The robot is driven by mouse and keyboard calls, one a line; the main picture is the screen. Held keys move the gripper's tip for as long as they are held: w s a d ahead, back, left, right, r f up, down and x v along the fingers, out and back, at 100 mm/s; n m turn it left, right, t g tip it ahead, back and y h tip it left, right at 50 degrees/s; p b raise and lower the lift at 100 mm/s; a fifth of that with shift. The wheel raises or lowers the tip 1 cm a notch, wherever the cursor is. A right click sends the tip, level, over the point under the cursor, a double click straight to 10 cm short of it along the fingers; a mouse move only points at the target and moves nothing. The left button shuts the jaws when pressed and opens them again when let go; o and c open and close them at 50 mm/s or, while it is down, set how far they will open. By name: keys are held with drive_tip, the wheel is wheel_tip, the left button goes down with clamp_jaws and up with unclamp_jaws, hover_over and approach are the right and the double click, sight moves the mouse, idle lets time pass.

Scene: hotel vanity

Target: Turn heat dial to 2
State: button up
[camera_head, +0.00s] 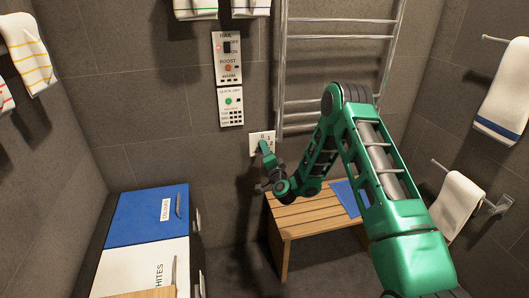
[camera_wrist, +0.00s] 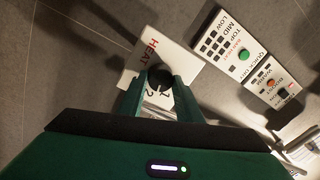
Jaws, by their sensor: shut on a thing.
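The heat dial is a round black knob (camera_wrist: 160,77) on a white wall plate (camera_wrist: 150,47) marked HEAT in red, with a 2 visible near the knob. In the head view the plate (camera_head: 256,137) is on the back wall, and the gripper hides the knob there. My gripper (camera_wrist: 160,84) has its two green fingers closed on either side of the knob, in contact with it. In the head view my gripper (camera_head: 264,148) reaches up to the plate from below. The dial's exact pointer position is hidden between the fingers.
Two control panels, RAIL/BOOST (camera_head: 228,58) and QUICK DRY (camera_head: 230,106), are on the wall above the plate. A chrome towel rail (camera_head: 283,70) stands close right. A wooden bench (camera_head: 305,212) is below. Blue (camera_head: 140,215) and white (camera_head: 140,265) hampers stand lower left.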

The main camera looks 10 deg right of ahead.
drive_tip(key=shift+w+r+m, duration=0.1)
drive_tip(key=shift+r+m, duration=0.05)
drive_tip(key=shift+m, duration=1.15)
drive_tip(key=shift+d, duration=0.1)
drive_tip(key=o, duration=1)
drive_tip(key=shift+o, duration=0.2)
drive_tip(key=s+f, duration=0.1)
drive_tip(key=s, duration=0.9)
drive_tip(key=shift+s, duration=0.3)
